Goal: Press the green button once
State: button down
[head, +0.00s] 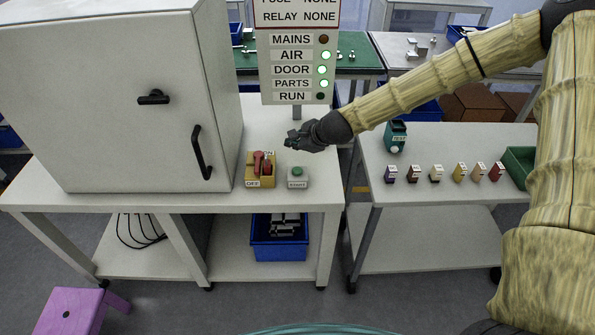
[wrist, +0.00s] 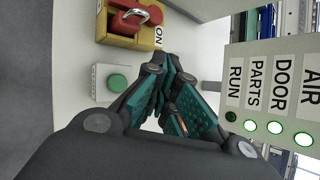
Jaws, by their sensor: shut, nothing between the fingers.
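The green button (head: 296,172) sits on top of a small pale box labelled START on the left table. It also shows in the wrist view (wrist: 117,83), to the left of my fingers. My gripper (head: 292,141) is shut and empty, above and behind the button in the head view and apart from it. In the wrist view my gripper (wrist: 163,65) shows its fingertips together, pointing past the button's right side. The button's top is unobstructed in both views.
A yellow switch box (head: 260,170) with a red handle stands left of the button. A large white cabinet (head: 120,100) fills the table's left. A status sign (head: 297,60) stands behind, with AIR, DOOR and PARTS lit green. The right table holds small coloured parts (head: 436,174).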

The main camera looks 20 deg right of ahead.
aim_at(295, 171)
jog(key=shift+f+b, duration=2.65)
jog(key=shift+f, duration=1.25)
jog(key=shift+f, duration=0.1)
jog(key=shift+f+b, duration=0.3)
jog(key=shift+b, duration=0.15)
jog(key=shift+f+b, duration=0.4)
jog(key=shift+f, duration=0.1)
jog(key=shift+r+p, duration=0.65)
jog(key=shift+r, duration=0.3)
jog(key=shift+r, duration=0.1)
jog(key=shift+r+p, duration=1.75)
jog(key=shift+r, duration=0.65)
